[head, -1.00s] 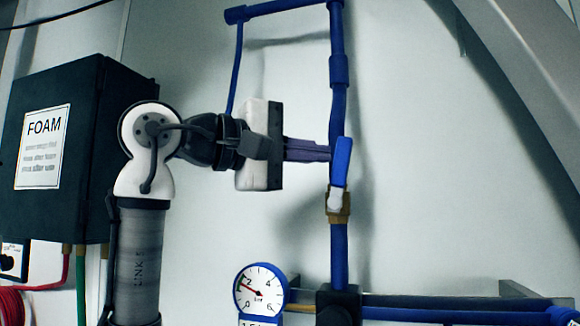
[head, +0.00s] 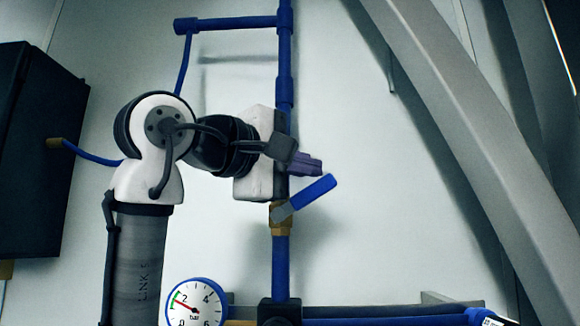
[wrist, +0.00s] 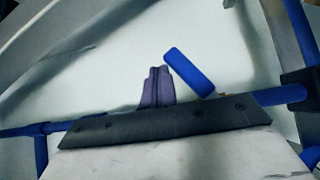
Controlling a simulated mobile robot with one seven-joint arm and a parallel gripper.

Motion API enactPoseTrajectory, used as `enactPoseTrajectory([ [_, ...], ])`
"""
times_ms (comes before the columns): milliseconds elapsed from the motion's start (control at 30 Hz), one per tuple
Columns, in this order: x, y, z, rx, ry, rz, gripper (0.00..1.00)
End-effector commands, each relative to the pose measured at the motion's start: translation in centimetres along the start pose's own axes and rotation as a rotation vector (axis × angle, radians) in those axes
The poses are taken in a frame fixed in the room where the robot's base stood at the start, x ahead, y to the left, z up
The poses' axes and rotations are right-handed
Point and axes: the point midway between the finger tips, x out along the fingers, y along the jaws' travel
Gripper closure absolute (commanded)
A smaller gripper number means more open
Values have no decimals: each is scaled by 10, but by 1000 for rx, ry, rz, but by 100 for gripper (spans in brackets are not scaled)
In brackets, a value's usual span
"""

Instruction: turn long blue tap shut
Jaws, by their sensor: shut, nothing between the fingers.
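The long blue tap has a blue lever (head: 312,193) on a brass body (head: 281,215) set in the upright blue pipe. The lever slants up to the right, well off the pipe's line but not square across it. My gripper (head: 316,166) is shut and empty, its purple fingers pointing right just above the lever. In the wrist view the fingers (wrist: 157,85) stand close beside the lever (wrist: 188,72); I cannot tell whether they touch it. My gripper's body hides part of the pipe above the tap.
A pressure gauge (head: 195,304) sits below and left of the tap. A dark box (head: 35,150) is on the wall at the left. A grey slanted beam (head: 470,160) crosses the right side. The wall between lever and beam is clear.

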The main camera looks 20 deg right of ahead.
Motion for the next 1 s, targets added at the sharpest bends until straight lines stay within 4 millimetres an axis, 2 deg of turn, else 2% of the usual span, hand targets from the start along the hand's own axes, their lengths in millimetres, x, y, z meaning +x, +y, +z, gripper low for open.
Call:
enactPoseTrajectory([
  [100, 5, -4, 6, 0, -3, 0, 100],
  [600, 17, -20, 17, 239, -1, -240, 100],
  [1000, 19, -26, 18, 283, -1, -284, 100],
])
